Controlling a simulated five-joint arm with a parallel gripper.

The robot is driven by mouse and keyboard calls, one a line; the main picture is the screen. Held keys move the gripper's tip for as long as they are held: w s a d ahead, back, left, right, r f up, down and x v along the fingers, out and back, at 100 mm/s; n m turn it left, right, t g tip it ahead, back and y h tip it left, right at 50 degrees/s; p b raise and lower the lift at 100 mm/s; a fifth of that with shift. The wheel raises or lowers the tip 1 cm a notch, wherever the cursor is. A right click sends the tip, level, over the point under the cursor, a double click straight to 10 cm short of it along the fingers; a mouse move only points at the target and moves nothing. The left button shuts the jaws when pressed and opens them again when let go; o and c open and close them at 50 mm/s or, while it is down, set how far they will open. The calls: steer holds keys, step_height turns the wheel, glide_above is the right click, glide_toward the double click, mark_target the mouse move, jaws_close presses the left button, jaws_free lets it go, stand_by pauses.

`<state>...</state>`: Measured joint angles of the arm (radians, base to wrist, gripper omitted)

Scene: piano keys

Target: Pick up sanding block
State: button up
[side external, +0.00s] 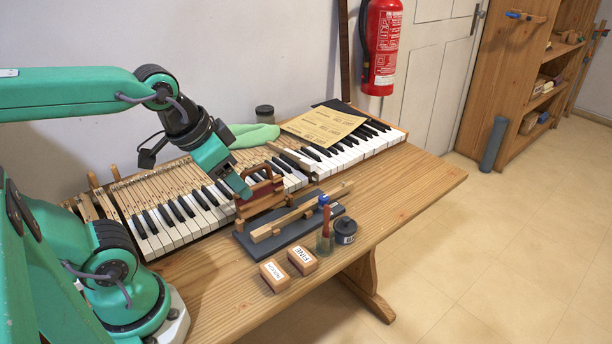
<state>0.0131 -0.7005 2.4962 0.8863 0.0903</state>
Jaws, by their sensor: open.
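Two small wooden blocks with white labels stand side by side at the table's front edge. The right block (302,261) is marked FINE; the left block (275,276) has a label too small to read surely. A red-brown wooden tool (259,198) with an arched handle stands near the front of the keys. Which of these is the sanding block is not certain from this view. My gripper (246,190) is open and points down at the left side of the handled tool, close to it. Whether they touch cannot be told. The gap between its fingers is largely hidden.
A dark tray (243,241) holds a long wooden stick (300,213). A glass jar (325,240) with a red-handled tool and a dark lidded jar (345,231) stand beside it. The keyboard (160,233) lies behind. The table's right end (425,178) is clear.

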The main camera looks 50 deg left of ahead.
steer(key=w+d+f+m+g, duration=0.3)
steer(key=f+m, duration=0.4)
steer(key=m, duration=0.1)
steer(key=m+g, duration=0.2)
steer(key=m, duration=0.6)
glide_above(274, 271)
step_height(274, 271, down, 8)
steer(key=shift+s, duration=0.1)
steer(key=shift+d+f+m, duration=0.1)
steer(key=shift+f+m, duration=0.35)
steer(key=shift+m, duration=0.15)
steer(key=shift+f, duration=0.1)
steer(key=shift+f, duration=1.2)
steer(key=shift+f, duration=0.2)
steer(key=shift+f, duration=2.4)
